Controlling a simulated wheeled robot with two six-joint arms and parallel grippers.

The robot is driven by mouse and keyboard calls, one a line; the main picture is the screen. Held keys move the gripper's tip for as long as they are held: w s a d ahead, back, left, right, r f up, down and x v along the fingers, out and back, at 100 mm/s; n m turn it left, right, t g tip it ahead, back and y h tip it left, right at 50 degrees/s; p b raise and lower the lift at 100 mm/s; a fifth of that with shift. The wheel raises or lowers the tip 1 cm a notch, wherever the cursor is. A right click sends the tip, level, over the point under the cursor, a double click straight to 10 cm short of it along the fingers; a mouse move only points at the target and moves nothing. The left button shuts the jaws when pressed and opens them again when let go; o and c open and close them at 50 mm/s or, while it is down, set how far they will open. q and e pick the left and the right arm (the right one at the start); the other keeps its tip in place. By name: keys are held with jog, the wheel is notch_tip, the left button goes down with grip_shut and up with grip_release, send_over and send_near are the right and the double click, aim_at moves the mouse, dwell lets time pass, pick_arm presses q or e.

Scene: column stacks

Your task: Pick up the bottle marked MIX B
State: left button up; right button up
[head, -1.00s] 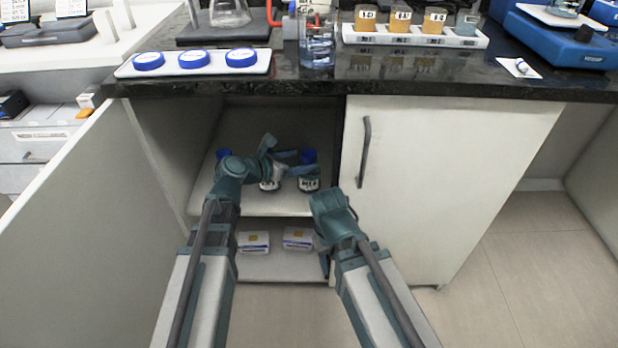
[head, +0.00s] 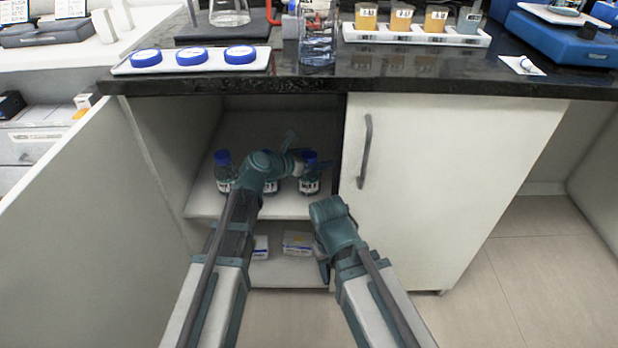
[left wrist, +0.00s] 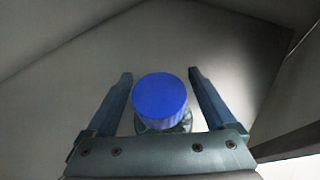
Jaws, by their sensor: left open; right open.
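Three blue-capped bottles stand on the upper shelf of the open cabinet: a left bottle (head: 224,174), a middle bottle (head: 271,187) mostly hidden behind my left arm, and a right bottle (head: 310,182). Their labels are too small to read, so I cannot tell which is MIX B. My left gripper (head: 305,153) is open at the cap of the right bottle. In the left wrist view, a blue cap (left wrist: 160,98) sits between the spread fingers of the left gripper (left wrist: 160,74), with a gap on each side. My right gripper (head: 324,268) hangs low by the cabinet's lower opening, mostly hidden.
White boxes (head: 298,242) lie on the lower shelf. The open door (head: 90,210) bounds the left, the closed door (head: 440,190) the right. The dark countertop (head: 400,75) overhangs the shelf. It carries a tray with blue lids (head: 192,65) and a beaker (head: 317,45).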

pick_arm(q)
jog(key=shift+c, duration=0.2)
grip_shut()
jog(key=shift+r, duration=0.15)
pick_arm(e)
jog(key=shift+r, duration=0.2)
